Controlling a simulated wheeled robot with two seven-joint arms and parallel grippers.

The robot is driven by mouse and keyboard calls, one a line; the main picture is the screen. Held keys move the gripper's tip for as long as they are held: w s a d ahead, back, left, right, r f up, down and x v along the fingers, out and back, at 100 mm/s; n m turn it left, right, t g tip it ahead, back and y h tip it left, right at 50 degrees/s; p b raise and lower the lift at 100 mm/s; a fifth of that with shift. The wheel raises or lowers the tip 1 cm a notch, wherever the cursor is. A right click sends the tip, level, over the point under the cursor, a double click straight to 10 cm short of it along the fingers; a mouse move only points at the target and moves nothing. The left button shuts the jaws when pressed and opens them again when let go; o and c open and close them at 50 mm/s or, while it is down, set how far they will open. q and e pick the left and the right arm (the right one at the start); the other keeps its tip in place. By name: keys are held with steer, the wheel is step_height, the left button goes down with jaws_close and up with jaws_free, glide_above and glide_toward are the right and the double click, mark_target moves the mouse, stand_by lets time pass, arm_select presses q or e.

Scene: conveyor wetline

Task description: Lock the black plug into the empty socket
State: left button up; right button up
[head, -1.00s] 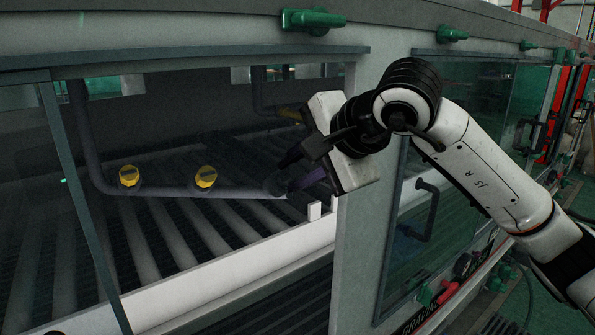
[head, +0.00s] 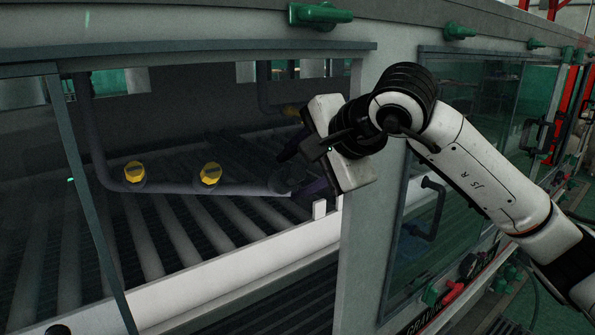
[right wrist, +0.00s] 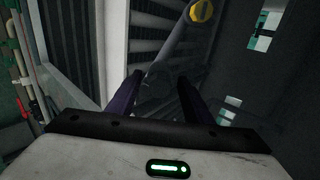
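My right gripper (head: 292,172) reaches through the open window of the machine to the right end of a grey pipe (head: 225,191). Its two dark purple fingers stand apart, one on each side of a dark round shape (head: 280,181) at the pipe's end. The right wrist view also shows the fingers apart (right wrist: 160,82), with a dim dark shape between them. I cannot tell whether that shape is the black plug, the empty socket or both. No contact with the fingers can be made out. My left gripper is out of view.
Two yellow plugs (head: 134,172) (head: 210,174) sit on the pipe to the left. Rollers lie below, behind a white rail (head: 235,265). The window's frame post (head: 372,230) stands right beside my wrist. A second pipe with a yellow plug (head: 292,110) is farther back.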

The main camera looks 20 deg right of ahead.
steer(key=shift+s+d+r, duration=0.1)
steer(key=shift+s+r, duration=0.1)
arm_select(q)
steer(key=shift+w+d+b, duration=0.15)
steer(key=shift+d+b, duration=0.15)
steer(key=shift+b, duration=0.2)
arm_select(e)
steer(key=v, duration=1)
